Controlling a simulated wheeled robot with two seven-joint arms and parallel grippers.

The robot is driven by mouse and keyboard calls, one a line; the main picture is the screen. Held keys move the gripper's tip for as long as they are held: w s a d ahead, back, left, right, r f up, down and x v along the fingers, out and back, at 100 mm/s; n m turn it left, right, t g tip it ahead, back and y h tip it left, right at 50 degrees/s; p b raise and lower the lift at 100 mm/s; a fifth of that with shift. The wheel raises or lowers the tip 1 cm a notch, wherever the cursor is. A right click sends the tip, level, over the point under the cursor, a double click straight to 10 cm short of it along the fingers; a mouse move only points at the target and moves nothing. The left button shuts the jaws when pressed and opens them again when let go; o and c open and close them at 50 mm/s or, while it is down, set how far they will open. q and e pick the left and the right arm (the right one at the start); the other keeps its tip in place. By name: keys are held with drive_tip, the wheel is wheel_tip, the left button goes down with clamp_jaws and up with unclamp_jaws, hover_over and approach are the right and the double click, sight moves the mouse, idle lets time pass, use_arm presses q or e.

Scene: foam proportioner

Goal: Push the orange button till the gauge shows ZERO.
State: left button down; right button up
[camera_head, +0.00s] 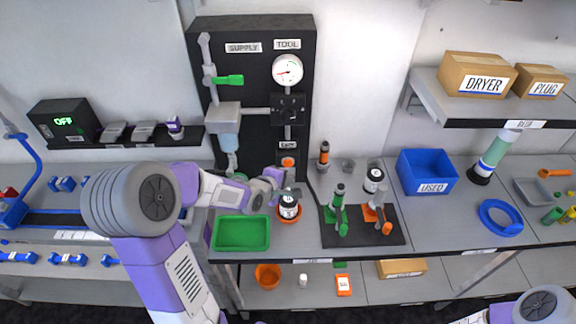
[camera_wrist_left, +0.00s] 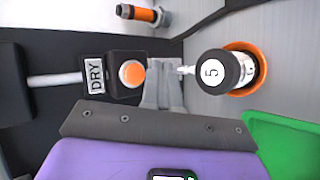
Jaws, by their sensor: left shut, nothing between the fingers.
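The orange button (camera_head: 288,161) sits on the black panel, below the small DRY label. It also shows in the left wrist view (camera_wrist_left: 132,73) on its dark housing, beside the fingers. The round white gauge (camera_head: 287,69) is high on the panel under the TOOL label. Its red needle points to the left; the marks are too small to read. My left gripper (camera_head: 283,177) is shut and empty just below the button. In the left wrist view, the fingers (camera_wrist_left: 161,68) are together right of the button; I cannot tell whether they touch it. My right gripper is not in view.
A white bottle with a dark cap (camera_head: 289,203) stands in an orange holder just below the gripper. A green tray (camera_head: 241,233) lies to its left. A black mat (camera_head: 345,237) with green and orange tools and a blue USED bin (camera_head: 427,172) are to the right.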

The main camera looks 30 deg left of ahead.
use_arm(q)
drive_tip(key=shift+s+d, duration=0.35)
drive_tip(key=shift+s, duration=0.2)
drive_tip(key=shift+s+d, duration=0.3)
drive_tip(key=shift+s, duration=0.2)
